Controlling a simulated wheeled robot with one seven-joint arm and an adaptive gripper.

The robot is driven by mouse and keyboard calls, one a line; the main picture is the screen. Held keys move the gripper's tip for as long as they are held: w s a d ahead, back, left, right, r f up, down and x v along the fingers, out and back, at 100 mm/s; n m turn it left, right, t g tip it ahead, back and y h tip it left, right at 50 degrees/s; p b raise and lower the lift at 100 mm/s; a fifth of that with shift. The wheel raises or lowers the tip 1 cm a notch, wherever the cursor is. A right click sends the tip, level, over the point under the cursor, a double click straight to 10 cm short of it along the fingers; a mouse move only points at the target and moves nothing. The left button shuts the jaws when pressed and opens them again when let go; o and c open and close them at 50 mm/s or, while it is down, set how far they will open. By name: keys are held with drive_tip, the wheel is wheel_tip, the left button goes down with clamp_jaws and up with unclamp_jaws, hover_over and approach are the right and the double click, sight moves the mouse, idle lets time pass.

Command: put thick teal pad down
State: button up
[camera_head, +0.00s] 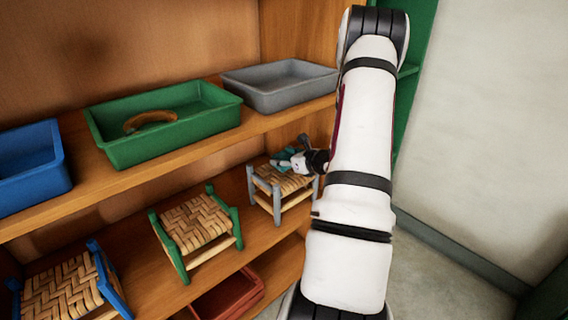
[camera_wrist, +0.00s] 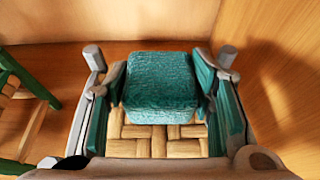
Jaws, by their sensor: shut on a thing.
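The thick teal pad (camera_wrist: 161,84) is a square, textured block seen between my fingers in the wrist view. My gripper (camera_wrist: 162,95) is shut on it, with one finger at its left side and one at its right. The pad is over the woven seat (camera_wrist: 150,148) of the grey stool; I cannot tell whether it touches the weave. In the head view my gripper (camera_head: 287,160) is at the grey stool (camera_head: 264,187), and my arm covers part of that area. Only a little teal shows there.
A stool with green rails (camera_head: 194,225) and one with blue rails (camera_head: 65,290) stand left on the same shelf. Above are a blue tray (camera_head: 28,165), a green tray (camera_head: 150,150) holding a brown curved piece (camera_head: 150,121), and a grey tray (camera_head: 280,97). A reddish tray (camera_head: 228,298) is below.

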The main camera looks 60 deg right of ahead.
drive_tip(key=shift+f, duration=0.4)
drive_tip(key=shift+f, duration=0.15)
drive_tip(key=o, duration=1)
drive_tip(key=shift+c, duration=0.2)
drive_tip(key=shift+s+r, duration=0.15)
drive_tip(key=shift+r, duration=0.1)
drive_tip(key=p+v, duration=0.2)
drive_tip(key=v, duration=0.9)
drive_tip(key=shift+s+a, duration=0.15)
drive_tip(key=shift+s, duration=0.2)
